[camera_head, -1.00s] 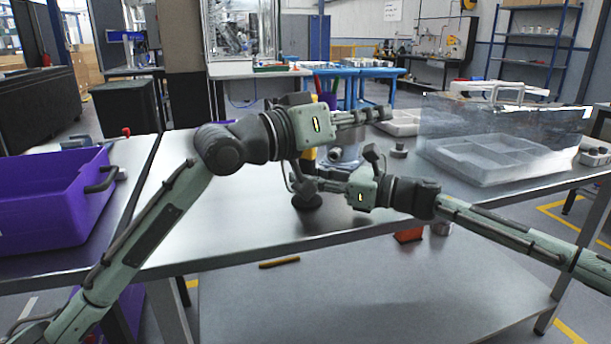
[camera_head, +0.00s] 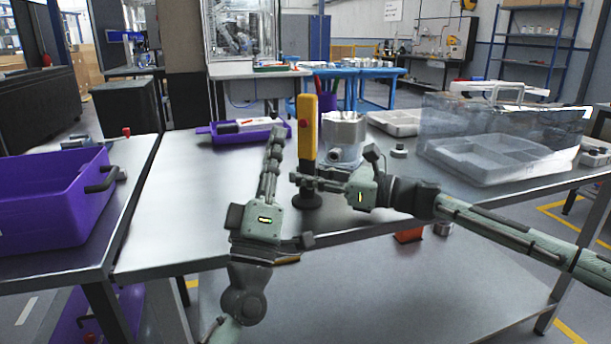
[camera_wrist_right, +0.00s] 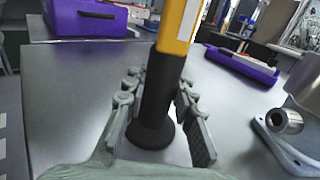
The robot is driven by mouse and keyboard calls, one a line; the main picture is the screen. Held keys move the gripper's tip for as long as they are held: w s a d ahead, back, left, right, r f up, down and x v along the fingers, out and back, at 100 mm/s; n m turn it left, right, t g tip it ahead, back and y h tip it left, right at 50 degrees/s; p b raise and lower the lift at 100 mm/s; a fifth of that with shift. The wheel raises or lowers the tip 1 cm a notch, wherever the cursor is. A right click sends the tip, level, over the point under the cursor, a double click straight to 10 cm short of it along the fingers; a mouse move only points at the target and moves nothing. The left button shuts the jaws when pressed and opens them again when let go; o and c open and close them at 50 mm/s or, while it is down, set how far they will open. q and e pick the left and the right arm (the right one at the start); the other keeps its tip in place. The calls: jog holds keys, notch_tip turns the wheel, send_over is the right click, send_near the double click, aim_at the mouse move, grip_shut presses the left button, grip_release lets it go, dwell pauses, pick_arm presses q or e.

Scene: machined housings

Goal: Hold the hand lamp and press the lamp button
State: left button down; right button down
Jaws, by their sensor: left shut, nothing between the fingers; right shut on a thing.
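The hand lamp (camera_head: 308,118) stands upright on the metal table in the head view, with a yellow upper body, a black handle and a round black base. A small red spot, apparently the button, shows on its yellow front. My right gripper (camera_head: 300,181) is shut on the black handle, coming from the right. In the right wrist view the fingers lie on both sides of the handle (camera_wrist_right: 158,85), and the lamp's top is cut off. My left gripper (camera_head: 277,135) is shut and empty, left of the lamp, its fingers pointing away over the table, apart from the lamp.
A machined housing (camera_head: 343,140) stands right behind the lamp. A shallow purple tray (camera_head: 240,137) lies behind on the left. A large purple bin (camera_head: 55,200) is on the left table. A clear cover (camera_head: 505,125) stands over a grey tray at right. The left table half is clear.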

aim_at(301, 109)
pick_arm(q)
jog(key=w+d, duration=0.2)
jog(key=w, duration=0.3)
jog(key=shift+w+d, duration=0.35)
jog(key=shift+w, duration=0.15)
dwell(1.1)
jog(key=shift+w+d, duration=0.15)
jog(key=shift+w, duration=0.2)
dwell(0.4)
jog(key=shift+s+a, duration=0.2)
jog(key=shift+s, duration=0.3)
jog(key=s+a, duration=0.2)
jog(key=s, duration=0.3)
jog(key=shift+s+a, duration=0.25)
